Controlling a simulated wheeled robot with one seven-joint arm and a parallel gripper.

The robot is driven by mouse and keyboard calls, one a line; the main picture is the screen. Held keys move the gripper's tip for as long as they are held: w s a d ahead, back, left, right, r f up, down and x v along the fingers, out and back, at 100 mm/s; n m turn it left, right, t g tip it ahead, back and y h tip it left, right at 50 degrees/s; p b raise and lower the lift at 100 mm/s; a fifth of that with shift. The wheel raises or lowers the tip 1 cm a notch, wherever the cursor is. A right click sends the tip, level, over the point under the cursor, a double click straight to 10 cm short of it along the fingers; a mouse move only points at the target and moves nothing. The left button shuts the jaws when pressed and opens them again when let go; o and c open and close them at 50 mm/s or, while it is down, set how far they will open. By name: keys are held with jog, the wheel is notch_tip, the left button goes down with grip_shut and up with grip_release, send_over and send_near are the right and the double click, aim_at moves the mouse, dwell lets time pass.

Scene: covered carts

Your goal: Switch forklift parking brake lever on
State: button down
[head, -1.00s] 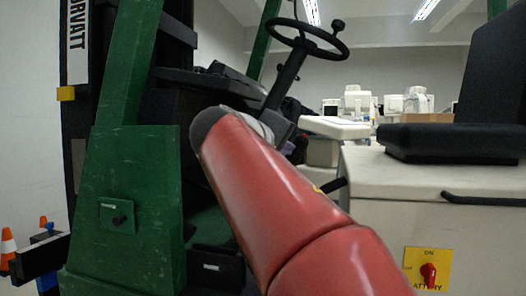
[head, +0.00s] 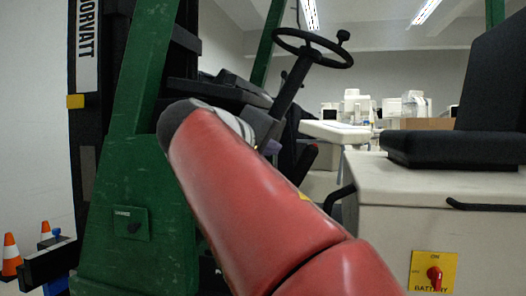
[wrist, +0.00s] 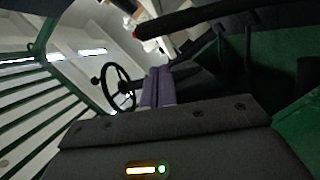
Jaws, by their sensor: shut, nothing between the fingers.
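The green forklift (head: 128,190) fills the left and middle of the head view, with its black steering wheel (head: 312,48) above my red arm. A dark lever with a reddish part (head: 307,160) stands just right of my arm; it looks like the brake lever, but I cannot tell its setting. In the wrist view a dark bar with a red end (wrist: 190,18) crosses the top, possibly the same lever. My gripper (wrist: 158,72) has purple fingers, shut and empty, apart from that bar. In the head view my arm hides most of the gripper.
A cream body panel (head: 430,185) with a black seat (head: 450,148) and a red battery switch (head: 434,278) stands at right. A curved black handle (head: 342,197) is on its left side. Orange cones (head: 11,255) stand at far left.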

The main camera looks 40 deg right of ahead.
jog(key=v, duration=0.5)
jog(key=shift+a, duration=0.2)
jog(key=shift+w, duration=0.1)
jog(key=s+a+f+y+p, duration=0.2)
jog(key=a+f+y, duration=0.3)
jog(key=f, duration=0.7)
jog(key=s+a+f+n+y+p, duration=0.1)
jog(key=s+a+f+y, duration=0.4)
jog(key=f, duration=0.6)
jog(key=s+a+f+y+p, duration=0.3)
jog(key=a+f+y, duration=0.2)
jog(key=f, duration=0.7)
jog(key=shift+s+a+f+g, duration=0.2)
jog(key=shift+a+f+g, duration=0.1)
jog(key=shift+g, duration=0.1)
